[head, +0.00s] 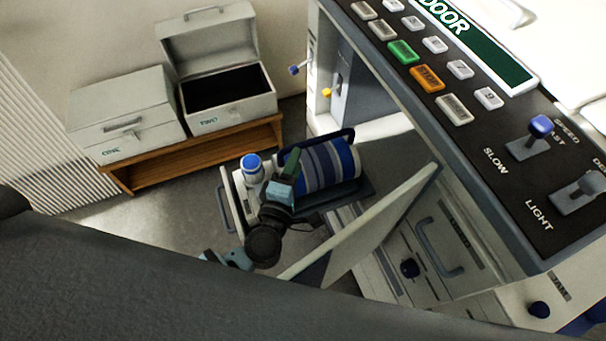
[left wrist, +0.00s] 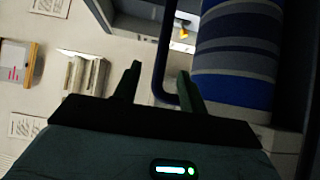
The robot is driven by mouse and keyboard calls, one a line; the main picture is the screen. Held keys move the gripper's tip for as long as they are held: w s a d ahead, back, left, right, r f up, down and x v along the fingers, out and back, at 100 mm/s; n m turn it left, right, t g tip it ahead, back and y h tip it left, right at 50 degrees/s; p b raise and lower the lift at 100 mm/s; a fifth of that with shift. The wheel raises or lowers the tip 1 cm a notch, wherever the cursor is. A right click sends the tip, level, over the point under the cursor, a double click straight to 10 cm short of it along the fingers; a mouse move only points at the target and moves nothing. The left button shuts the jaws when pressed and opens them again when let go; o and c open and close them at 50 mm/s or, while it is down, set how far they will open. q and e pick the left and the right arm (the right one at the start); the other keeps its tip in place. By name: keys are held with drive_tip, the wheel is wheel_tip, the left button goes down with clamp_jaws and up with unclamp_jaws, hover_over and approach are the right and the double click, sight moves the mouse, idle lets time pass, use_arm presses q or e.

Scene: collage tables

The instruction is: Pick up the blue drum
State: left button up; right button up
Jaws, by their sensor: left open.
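The blue drum (head: 330,165) has blue, grey and white bands and lies on its side on a dark tray at the open machine. A dark blue bar (head: 345,134) runs along its far side and bends round its end. My left gripper (head: 291,163) is at the drum's left end, open and empty. In the left wrist view the drum (left wrist: 238,55) fills the upper right. The left gripper's two fingers (left wrist: 160,70) stand apart there, with the bar (left wrist: 162,45) showing between them; I cannot tell whether they touch it. My right gripper is not in view.
An open door panel (head: 365,225) stands right of the tray. The machine's button panel (head: 450,75) overhangs the right. Two grey metal boxes, one closed (head: 122,105) and one open (head: 232,115), sit on a wooden bench (head: 200,155).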

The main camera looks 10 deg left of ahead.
sight(302, 146)
use_arm(q)
drive_tip(key=w, duration=0.1)
drive_tip(key=w+b, duration=0.1)
drive_tip(key=w, duration=0.1)
drive_tip(key=shift+w+d+f, duration=0.2)
drive_tip(key=shift+w, duration=0.05)
drive_tip(key=shift+w+r, duration=0.1)
drive_tip(key=shift+w, duration=0.45)
clamp_jaws()
idle(0.8)
drive_tip(key=shift+w+r, duration=0.1)
drive_tip(key=shift+r, duration=0.15)
